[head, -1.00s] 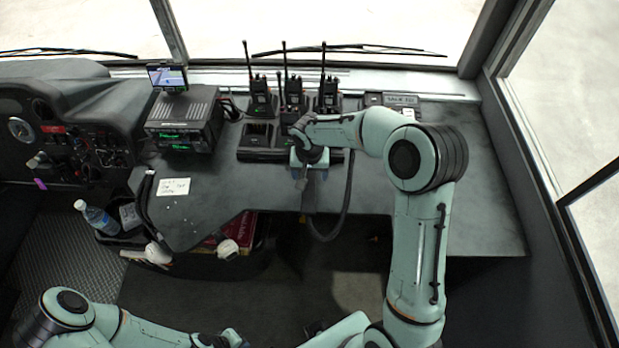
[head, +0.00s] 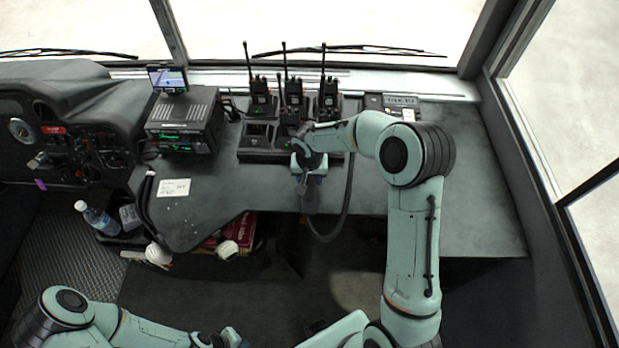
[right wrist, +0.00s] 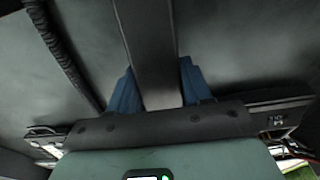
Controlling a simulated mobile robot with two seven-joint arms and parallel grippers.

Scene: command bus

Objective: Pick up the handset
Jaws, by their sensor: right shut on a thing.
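The handset (head: 309,200) is a dark grey, narrow body at the front of the dash top, below my right gripper (head: 309,181) in the head view. In the right wrist view the handset (right wrist: 148,50) runs as a dark bar between the two blue fingers of my right gripper (right wrist: 153,85), which are shut on it from both sides. A black cord (head: 345,205) hangs in a loop beside it. Whether the handset touches the dash is hard to tell. My left gripper (head: 228,338) is low at the bottom edge, partly cut off, and its fingers are unclear.
Several two-way radios stand in a charger (head: 262,155) just behind my right gripper. A radio unit with a small screen (head: 183,125) is to the left. A paper note (head: 174,187) lies on the dash. The dash top (head: 460,200) at right is clear.

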